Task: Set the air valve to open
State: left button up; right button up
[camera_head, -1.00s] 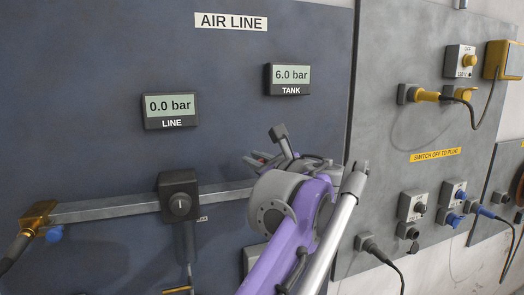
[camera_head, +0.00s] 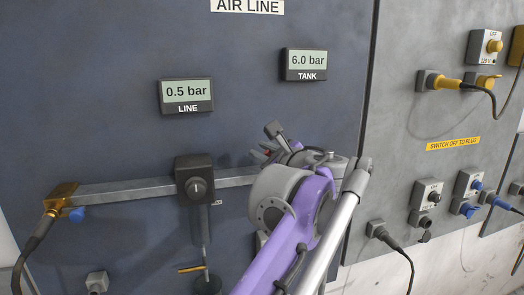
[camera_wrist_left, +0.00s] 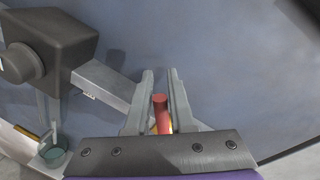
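The air valve's red handle (camera_wrist_left: 160,112) is between the fingers of my left gripper (camera_wrist_left: 160,84) in the left wrist view, filling nearly all the gap. A yellow part shows just under it. The valve body is mostly hidden behind my purple arm. The LINE display (camera_head: 187,96) reads 0.5 bar and the TANK display (camera_head: 304,64) reads 6.0 bar. My right gripper is not in view.
A dark box with a knob (camera_head: 195,184) sits on the pipe left of my gripper. A brass fitting with a blue lever (camera_head: 70,207) and a hose is at the pipe's left end. A panel with plugs and switches (camera_head: 425,195) is at the right.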

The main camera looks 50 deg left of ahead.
pick_arm(q)
jog(key=o, duration=0.3)
jog(key=b+v, duration=0.1)
jog(key=v, duration=1)
